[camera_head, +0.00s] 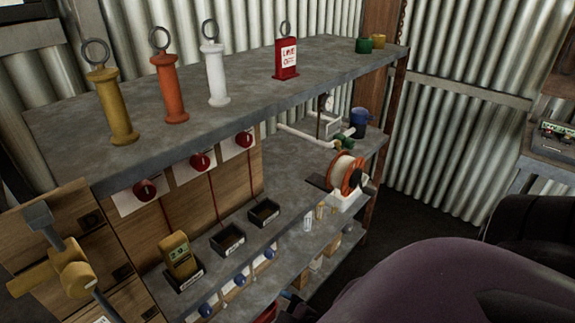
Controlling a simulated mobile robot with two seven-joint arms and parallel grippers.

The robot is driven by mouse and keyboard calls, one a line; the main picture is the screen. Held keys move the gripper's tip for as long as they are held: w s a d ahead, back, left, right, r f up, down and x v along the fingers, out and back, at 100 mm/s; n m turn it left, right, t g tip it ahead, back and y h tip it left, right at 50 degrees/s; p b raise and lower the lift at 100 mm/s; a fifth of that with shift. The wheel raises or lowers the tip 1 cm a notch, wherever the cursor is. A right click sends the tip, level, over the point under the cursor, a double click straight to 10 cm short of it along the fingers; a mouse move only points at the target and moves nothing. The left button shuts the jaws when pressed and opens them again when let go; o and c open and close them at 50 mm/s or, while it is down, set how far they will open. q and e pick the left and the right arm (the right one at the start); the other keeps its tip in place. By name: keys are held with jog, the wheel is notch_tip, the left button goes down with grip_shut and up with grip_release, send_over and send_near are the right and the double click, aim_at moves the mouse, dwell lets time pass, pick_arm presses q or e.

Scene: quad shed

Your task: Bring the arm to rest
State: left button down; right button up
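Neither of my grippers shows in the head view, and I cannot make out any arm of mine for certain. Whether the grippers are open or shut is hidden from me. The task line names no other object.
A grey shelf unit (255,92) holds yellow (112,105), orange (170,87) and white (216,75) ringed handles and a red tag block (287,60). Below are black trays (228,238), a yellow meter (179,254) and an orange reel (347,174). A dark purple rounded form (450,285) fills the lower right.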

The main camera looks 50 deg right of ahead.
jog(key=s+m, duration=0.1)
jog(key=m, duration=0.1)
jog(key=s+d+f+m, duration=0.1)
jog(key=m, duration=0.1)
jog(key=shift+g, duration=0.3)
